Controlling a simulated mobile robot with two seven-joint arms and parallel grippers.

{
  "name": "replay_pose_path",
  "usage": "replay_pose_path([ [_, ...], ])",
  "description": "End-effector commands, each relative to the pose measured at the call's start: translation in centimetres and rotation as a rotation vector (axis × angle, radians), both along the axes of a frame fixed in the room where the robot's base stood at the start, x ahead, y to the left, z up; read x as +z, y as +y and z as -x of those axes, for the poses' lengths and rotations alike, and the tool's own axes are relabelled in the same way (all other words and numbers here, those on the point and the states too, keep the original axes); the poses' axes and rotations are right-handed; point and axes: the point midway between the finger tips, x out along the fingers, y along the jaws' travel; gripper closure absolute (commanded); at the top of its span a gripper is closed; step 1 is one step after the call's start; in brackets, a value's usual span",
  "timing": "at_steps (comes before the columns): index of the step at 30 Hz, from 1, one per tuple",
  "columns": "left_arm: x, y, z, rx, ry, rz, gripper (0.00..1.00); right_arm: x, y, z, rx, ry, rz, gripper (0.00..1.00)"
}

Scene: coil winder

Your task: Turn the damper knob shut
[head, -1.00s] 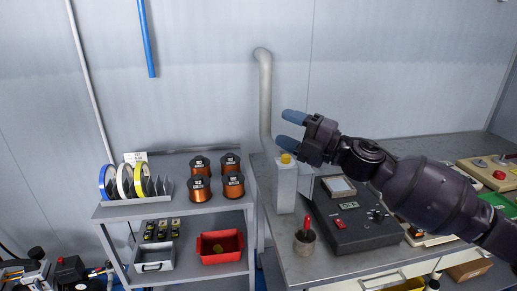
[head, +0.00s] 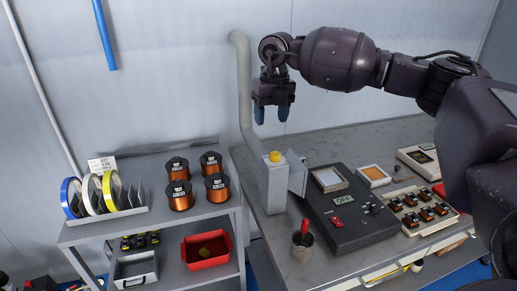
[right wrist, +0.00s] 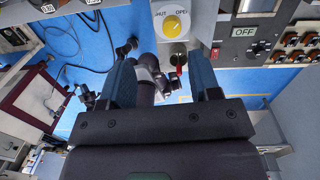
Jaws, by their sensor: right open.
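The yellow damper knob (head: 275,155) sits on top of a light grey box (head: 272,187) beside the grey pipe. In the right wrist view the knob (right wrist: 172,25) is a yellow disc on a pale plate, between lettering for shut at left, partly cut off, and open at right. I cannot tell for certain which way its mark points. My right gripper (head: 271,115) points down above the knob, apart from it, with its blue fingers open and empty. In the right wrist view the knob shows ahead of the two fingers (right wrist: 162,80).
The grey pipe (head: 244,95) rises behind the box. A black control unit (head: 345,208) and a cup with a red-handled tool (head: 302,243) stand at its right on the bench. A shelf with copper spools (head: 179,190) stands at left.

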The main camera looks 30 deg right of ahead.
Motion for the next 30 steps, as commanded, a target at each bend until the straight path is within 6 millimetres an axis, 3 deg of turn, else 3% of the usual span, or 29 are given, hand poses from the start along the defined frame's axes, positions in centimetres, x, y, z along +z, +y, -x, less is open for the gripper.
replay_pose_path([
  [8,0.1,0.0,-0.2,-0.002,-0.006,0.0,1.0,-0.7,-0.7,0.9,-0.067,0.057,0.04,0.43],
  [24,-0.3,0.0,-0.3,-0.004,-0.003,-0.001,1.0,-9.0,-0.6,0.9,-0.064,0.057,0.037,0.43],
  [30,-0.3,0.0,-0.3,-0.005,-0.002,-0.001,1.0,-10.5,-0.6,0.9,-0.064,0.055,0.036,0.43],
])
